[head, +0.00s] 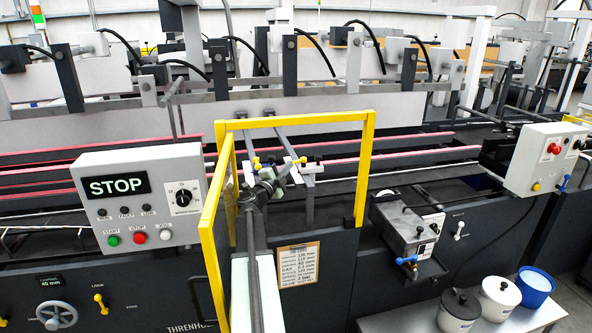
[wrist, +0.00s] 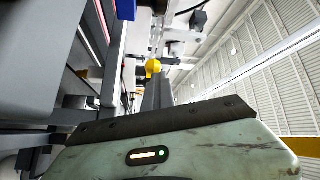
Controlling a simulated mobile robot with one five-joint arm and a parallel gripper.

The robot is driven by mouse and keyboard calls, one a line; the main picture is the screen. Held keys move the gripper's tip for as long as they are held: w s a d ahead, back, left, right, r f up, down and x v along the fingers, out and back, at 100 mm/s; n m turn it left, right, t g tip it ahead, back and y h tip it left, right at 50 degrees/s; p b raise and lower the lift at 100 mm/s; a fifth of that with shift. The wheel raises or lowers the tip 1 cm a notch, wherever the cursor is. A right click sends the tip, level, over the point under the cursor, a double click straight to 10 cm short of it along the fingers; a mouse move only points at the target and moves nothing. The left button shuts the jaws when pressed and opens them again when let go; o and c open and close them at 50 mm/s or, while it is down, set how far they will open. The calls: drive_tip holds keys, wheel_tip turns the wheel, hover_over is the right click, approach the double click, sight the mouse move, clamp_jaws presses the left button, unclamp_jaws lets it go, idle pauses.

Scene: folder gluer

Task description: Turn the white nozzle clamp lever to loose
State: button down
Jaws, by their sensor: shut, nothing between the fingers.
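A small white lever (head: 459,230) stands on the dark front panel right of the glue box, with small lettering above it. White, black and yellow nozzle clamp parts (head: 308,166) sit on the rail behind the yellow guard frame; I cannot tell for certain which white part is the clamp lever. My gripper (head: 282,176) is shut and empty, small and partly hidden among these parts. In the wrist view my gripper (wrist: 157,92) points towards a yellow knob (wrist: 153,67) and white parts beyond it. I cannot tell whether it touches any of them.
The yellow guard frame (head: 367,170) rises around my arm. A control box with a STOP display (head: 140,200) is at the left. The glue box (head: 405,225) with a blue lever is at the right. Several pots stand on a white table (head: 400,320) at lower right.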

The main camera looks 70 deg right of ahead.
drive_tip(key=shift+s+d, duration=0.25)
drive_tip(key=shift+d, duration=0.2)
idle(0.4)
